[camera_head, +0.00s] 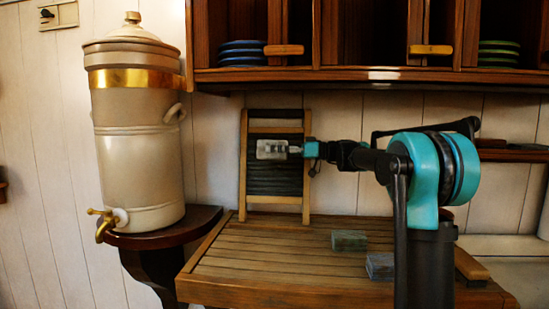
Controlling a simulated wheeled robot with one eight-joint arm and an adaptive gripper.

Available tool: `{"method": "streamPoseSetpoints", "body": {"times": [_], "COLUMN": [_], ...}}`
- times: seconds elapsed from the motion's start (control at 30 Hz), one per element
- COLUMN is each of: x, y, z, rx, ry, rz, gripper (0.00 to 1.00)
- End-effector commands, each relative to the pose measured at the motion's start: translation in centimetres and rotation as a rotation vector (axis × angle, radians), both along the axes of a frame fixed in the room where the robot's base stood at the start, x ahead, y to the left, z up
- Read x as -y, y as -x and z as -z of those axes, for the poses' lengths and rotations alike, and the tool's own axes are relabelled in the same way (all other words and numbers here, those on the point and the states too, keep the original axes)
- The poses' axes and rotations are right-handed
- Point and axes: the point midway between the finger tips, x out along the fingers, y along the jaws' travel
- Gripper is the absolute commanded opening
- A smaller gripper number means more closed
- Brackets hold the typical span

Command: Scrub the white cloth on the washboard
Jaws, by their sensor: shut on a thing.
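The washboard (273,179) stands upright against the white plank wall, with a pale wooden frame and a dark ribbed panel. My gripper (295,150) comes in from the right at the upper part of the panel. It is shut on the small white cloth (271,149), which lies over the upper ribs. The cloth appears to touch the panel, but this one view does not show the contact clearly. My fingertips are small and partly hidden by the cloth.
A slatted wooden counter (270,262) bears a green block (349,240) and a grey-blue block (380,266). A large cream urn (140,150) with a brass tap stands on a shelf at left. A cupboard with plates (242,52) hangs above. The counter's left part is clear.

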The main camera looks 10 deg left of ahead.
Motion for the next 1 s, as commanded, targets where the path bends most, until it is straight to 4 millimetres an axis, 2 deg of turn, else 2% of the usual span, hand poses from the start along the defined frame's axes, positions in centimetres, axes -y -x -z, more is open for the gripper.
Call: {"method": "streamPoseSetpoints", "body": {"times": [0.37,1.0], "x": [0.0,-0.2], "y": [0.0,5.2], "z": [-0.5,-1.9], "rx": [0.000,0.000], "ry": [0.000,0.000], "rz": [0.000,-0.001], "gripper": [0.16,0.16]}}
